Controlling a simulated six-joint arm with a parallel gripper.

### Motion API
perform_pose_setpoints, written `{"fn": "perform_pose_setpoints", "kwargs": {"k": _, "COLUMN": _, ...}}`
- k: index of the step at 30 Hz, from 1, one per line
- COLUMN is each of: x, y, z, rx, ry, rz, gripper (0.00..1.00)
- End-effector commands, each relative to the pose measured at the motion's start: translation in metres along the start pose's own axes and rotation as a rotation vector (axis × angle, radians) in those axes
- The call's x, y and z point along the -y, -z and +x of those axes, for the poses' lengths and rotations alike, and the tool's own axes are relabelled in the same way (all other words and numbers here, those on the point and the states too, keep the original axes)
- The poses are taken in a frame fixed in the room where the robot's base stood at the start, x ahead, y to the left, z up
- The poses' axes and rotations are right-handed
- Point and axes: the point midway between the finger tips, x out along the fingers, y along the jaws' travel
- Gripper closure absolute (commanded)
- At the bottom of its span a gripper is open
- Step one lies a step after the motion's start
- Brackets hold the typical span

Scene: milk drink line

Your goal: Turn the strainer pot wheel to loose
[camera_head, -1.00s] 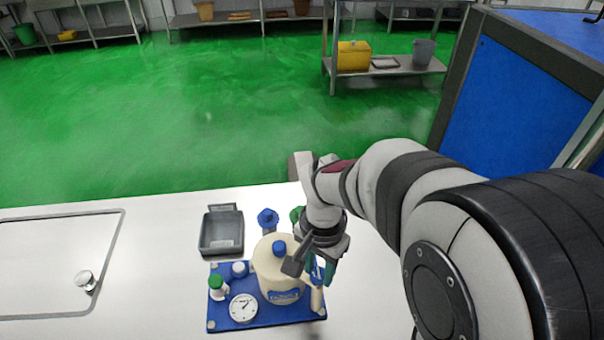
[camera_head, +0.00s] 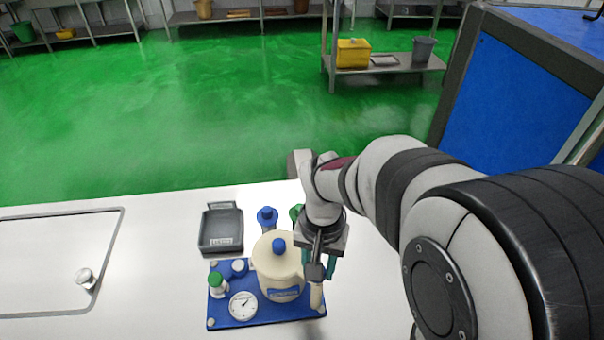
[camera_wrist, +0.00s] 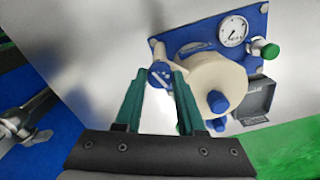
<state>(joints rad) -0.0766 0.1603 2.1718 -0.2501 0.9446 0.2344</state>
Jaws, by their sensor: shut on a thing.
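The cream strainer pot (camera_head: 277,262) with a blue lid knob (camera_head: 279,245) stands on a blue base plate (camera_head: 255,314). In the wrist view the pot (camera_wrist: 205,78) is right of my fingers. The blue wheel (camera_wrist: 160,71), with a white mark on it, sits beside the pot between my teal fingertips. My gripper (camera_head: 320,268) points down at the pot's right side and hides the wheel in the head view. In the wrist view my gripper (camera_wrist: 159,79) is shut on the wheel. I cannot read the wheel's setting.
A grey tray (camera_head: 221,229) and a blue-capped bottle (camera_head: 267,217) stand behind. A sink cover (camera_head: 50,265) lies left. The white table is clear between.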

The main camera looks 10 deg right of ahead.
Motion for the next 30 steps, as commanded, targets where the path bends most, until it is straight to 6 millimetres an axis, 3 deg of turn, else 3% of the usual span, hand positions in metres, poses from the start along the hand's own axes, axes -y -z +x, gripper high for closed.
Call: {"fn": "perform_pose_setpoints", "kwargs": {"k": 30, "x": 0.0003, "y": 0.0004, "z": -0.0009, "rx": -0.002, "ry": 0.000, "rz": -0.962, "gripper": 1.00}}
